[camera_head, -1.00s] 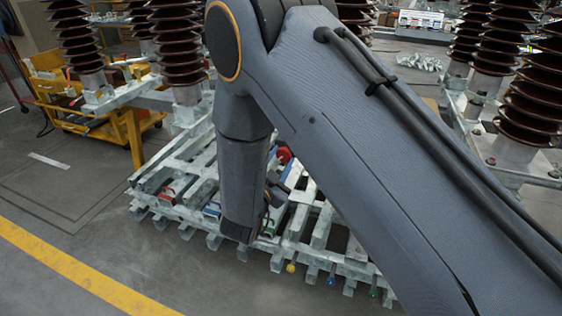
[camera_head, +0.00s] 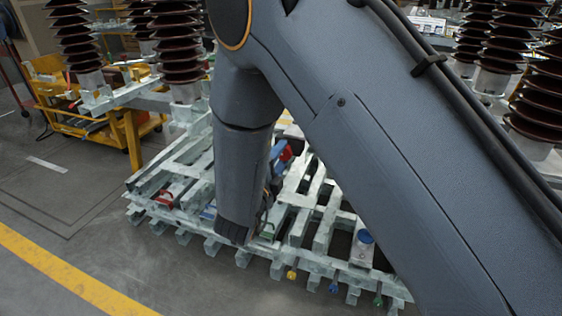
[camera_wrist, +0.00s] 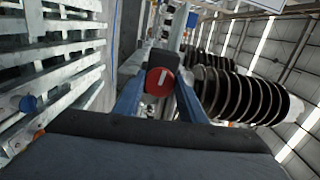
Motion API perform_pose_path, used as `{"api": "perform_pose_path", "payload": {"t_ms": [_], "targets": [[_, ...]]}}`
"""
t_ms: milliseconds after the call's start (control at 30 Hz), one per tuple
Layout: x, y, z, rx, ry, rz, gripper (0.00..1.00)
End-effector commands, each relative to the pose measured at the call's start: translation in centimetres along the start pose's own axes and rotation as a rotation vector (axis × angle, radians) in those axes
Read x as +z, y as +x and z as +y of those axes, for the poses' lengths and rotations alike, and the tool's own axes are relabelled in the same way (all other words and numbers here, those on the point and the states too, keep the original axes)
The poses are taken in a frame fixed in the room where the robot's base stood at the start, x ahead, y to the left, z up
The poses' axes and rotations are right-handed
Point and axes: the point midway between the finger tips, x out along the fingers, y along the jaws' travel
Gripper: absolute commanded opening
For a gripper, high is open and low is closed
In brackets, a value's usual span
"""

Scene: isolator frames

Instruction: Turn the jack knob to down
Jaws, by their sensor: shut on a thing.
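A round red knob (camera_wrist: 158,84) with a white bar on its face sits between the two blue fingers of my gripper (camera_wrist: 161,92) in the wrist view. The fingers are shut on its sides. The white bar is close to upright there and leans slightly right. In the head view a small part of the red knob (camera_head: 286,154) shows beside the blue fingertips (camera_head: 276,150), behind my arm. Most of my gripper is hidden by my arm in the head view. I cannot read any label for the knob's positions.
The pale metal frame (camera_head: 320,221) of bars lies around the gripper. A blue knob (camera_head: 365,237) stands on its right part. Brown ribbed insulators (camera_head: 178,50) rise behind. A yellow cart (camera_head: 85,120) stands at the left. The floor in front, with a yellow line (camera_head: 70,283), is clear.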

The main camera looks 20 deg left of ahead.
Motion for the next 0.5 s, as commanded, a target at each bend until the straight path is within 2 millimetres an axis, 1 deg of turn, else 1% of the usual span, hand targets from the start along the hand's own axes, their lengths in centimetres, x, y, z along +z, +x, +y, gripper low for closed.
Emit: {"api": "perform_pose_path", "payload": {"t_ms": [500], "targets": [[-0.07, 0.14, 0.16, -0.002, 0.493, 0.001, 0.15]]}}
